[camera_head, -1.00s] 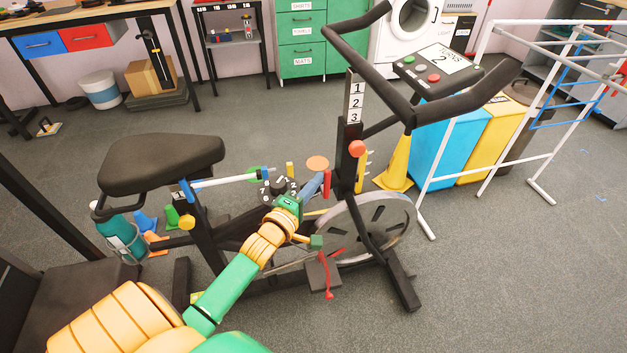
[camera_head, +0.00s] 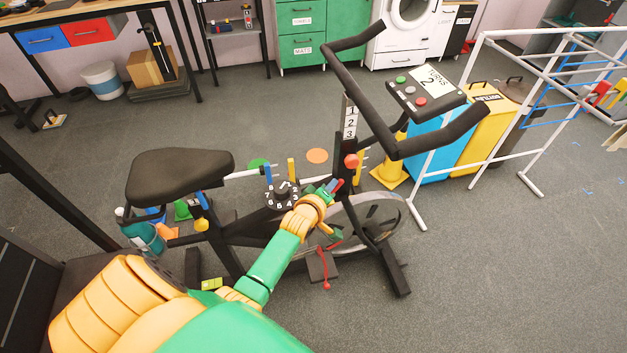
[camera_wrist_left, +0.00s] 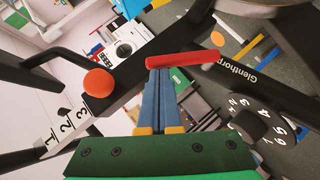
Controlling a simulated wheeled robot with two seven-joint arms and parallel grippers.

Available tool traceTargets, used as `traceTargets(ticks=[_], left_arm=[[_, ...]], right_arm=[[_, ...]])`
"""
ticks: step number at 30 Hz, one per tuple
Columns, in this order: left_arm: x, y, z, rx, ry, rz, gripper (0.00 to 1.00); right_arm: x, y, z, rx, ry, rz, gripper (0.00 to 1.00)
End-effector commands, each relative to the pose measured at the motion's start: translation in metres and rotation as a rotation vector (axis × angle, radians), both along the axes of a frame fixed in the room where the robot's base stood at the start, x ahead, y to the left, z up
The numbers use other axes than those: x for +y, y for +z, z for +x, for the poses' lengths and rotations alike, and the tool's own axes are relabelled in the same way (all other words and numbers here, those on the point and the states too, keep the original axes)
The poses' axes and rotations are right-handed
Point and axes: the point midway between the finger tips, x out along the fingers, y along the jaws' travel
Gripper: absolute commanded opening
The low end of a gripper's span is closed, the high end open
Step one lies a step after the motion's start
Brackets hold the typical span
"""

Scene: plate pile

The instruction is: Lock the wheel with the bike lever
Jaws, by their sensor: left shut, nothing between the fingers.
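The exercise bike's wheel (camera_head: 400,212) is a dark spoked disc at the front of the frame, partly behind my left arm. The red bike lever (camera_head: 338,186) is on the frame above the wheel; in the left wrist view the lever (camera_wrist_left: 185,58) lies crosswise just beyond my fingertips. My left gripper (camera_head: 331,186) has its blue fingers shut with nothing between them. In the wrist view its tips (camera_wrist_left: 158,72) meet the lever's lower edge in the picture; I cannot tell whether they touch. My right gripper is not in view.
A red round knob (camera_head: 351,161) is on the upright near the 1-2-3 scale (camera_head: 350,122). A numbered black dial (camera_head: 282,193) is on the frame left of my gripper. Handlebars (camera_head: 440,140) overhang to the right. A white drying rack (camera_head: 480,120) stands right; the front-right floor is clear.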

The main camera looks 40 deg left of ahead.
Motion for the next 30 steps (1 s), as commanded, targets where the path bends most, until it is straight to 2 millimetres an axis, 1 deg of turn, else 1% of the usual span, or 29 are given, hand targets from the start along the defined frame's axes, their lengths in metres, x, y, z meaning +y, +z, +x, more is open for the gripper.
traceTargets(ticks=[1, 8, 12, 30], left_arm=[[-0.002, 0.004, 0.002, 0.025, 0.001, 0.017, 0.0], [-0.007, -0.003, 0.008, 0.133, 0.0, 0.112, 0.0], [-0.008, -0.006, 0.009, 0.132, 0.0, 0.112, 0.0], [-0.01, -0.008, 0.012, 0.129, 0.001, 0.111, 0.0]], right_arm=[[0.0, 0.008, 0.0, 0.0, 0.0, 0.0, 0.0], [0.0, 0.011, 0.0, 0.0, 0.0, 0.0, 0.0], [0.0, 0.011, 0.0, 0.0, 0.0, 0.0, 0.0], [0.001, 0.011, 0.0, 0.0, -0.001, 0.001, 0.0]])
